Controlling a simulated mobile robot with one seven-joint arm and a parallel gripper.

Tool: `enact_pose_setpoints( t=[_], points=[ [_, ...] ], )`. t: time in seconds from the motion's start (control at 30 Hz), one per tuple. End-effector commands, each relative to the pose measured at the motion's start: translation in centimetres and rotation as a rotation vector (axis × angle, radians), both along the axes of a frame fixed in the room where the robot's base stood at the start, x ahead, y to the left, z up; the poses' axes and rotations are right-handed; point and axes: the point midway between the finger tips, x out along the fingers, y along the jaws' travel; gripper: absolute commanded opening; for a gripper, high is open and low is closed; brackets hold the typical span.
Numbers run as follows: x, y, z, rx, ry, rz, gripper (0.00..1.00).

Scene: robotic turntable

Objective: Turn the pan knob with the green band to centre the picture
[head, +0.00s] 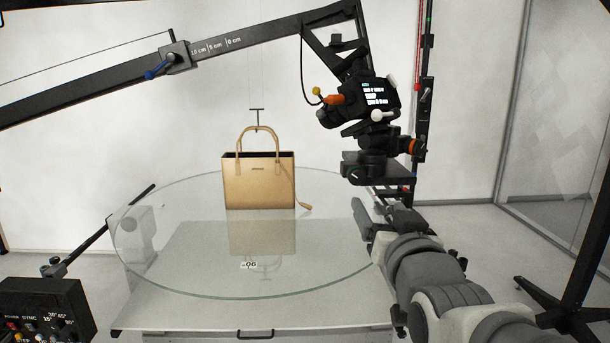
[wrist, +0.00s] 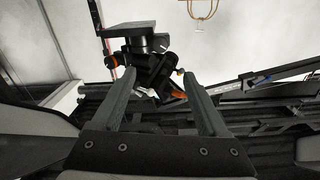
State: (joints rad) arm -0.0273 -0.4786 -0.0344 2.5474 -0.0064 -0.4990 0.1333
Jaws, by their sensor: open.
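The camera (head: 380,94) hangs from the boom on a black pan-tilt head (head: 370,165), its lit screen facing my side. An orange-banded knob (head: 411,147) sits higher on the right. My gripper (head: 369,203) is open and empty, below the head and apart from it. In the wrist view the head (wrist: 145,42) shows beyond my open fingers (wrist: 159,76); I cannot make out the green band there.
A tan handbag (head: 258,182) stands on the round glass turntable (head: 180,275). The black boom (head: 100,92) crosses the upper left. A control box (head: 45,310) is at lower left. A black stand (head: 575,290) is at right.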

Motion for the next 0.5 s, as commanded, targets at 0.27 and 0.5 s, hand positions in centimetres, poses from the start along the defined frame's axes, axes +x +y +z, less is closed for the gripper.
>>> enact_pose_setpoints(
  t=[0.27,0.5],
  points=[
    [2.5,0.0,0.4,0.0,0.006,0.0,0.76],
    [4.3,0.0,0.3,-0.001,0.006,0.0,0.76]
  ],
)
